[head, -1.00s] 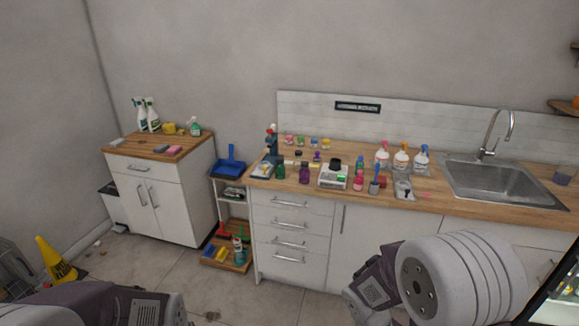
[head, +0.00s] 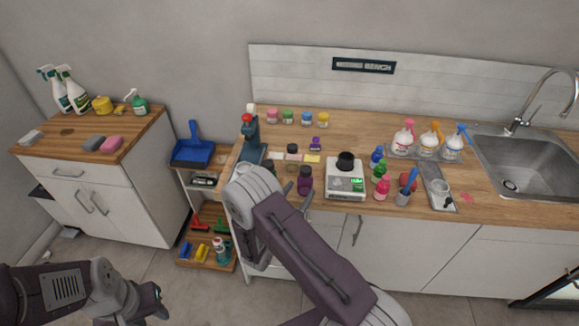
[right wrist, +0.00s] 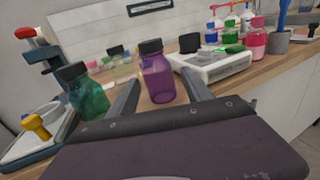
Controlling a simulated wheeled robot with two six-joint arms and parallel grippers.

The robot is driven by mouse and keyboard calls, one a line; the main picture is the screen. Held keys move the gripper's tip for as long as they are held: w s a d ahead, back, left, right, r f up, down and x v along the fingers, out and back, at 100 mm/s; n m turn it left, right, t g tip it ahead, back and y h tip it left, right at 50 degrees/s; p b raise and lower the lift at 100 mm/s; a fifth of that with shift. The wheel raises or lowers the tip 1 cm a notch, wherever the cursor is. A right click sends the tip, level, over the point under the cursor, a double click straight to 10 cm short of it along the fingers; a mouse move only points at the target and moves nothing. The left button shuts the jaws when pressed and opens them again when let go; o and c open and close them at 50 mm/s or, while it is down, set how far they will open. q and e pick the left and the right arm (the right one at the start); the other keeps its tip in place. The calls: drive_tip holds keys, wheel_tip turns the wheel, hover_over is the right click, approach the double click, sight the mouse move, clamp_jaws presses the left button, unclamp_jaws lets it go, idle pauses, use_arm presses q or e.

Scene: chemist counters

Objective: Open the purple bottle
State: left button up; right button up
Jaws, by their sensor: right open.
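The purple bottle (head: 305,182) stands upright near the counter's front edge with its dark cap on. In the right wrist view the purple bottle (right wrist: 158,78) is see-through with a black cap. My right gripper (right wrist: 163,92) is open, its two fingers pointing toward the bottle, one on each side of its lower part in the picture. I cannot tell if they touch it.
A green bottle (right wrist: 88,92) stands left of the purple one. A white scale (head: 345,182) with a black cup is to the right. Pink (head: 383,190) and other bottles stand further right.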

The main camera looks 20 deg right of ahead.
sight(302, 185)
drive_tip(key=shift+w+a+f, duration=0.1)
drive_tip(key=shift+w+a, duration=0.05)
drive_tip(key=shift+w, duration=0.35)
drive_tip(key=shift+w+d+r+p, duration=0.15)
drive_tip(key=shift+d+r+p, duration=0.25)
drive_tip(key=shift+d, duration=0.5)
drive_tip(key=shift+x, duration=0.9)
drive_tip(key=shift+w+f, duration=0.3)
drive_tip(key=p+x, duration=0.1)
drive_tip(key=x, duration=0.3)
drive_tip(key=shift+w+d, duration=0.1)
drive_tip(key=shift+d, duration=0.2)
drive_tip(key=shift+w+d, duration=0.1)
drive_tip(key=c, duration=0.7)
use_arm(q)
wheel_tip(302, 185, up, 2)
drive_tip(key=shift+r, duration=0.1)
use_arm(e)
drive_tip(key=c, duration=0.4)
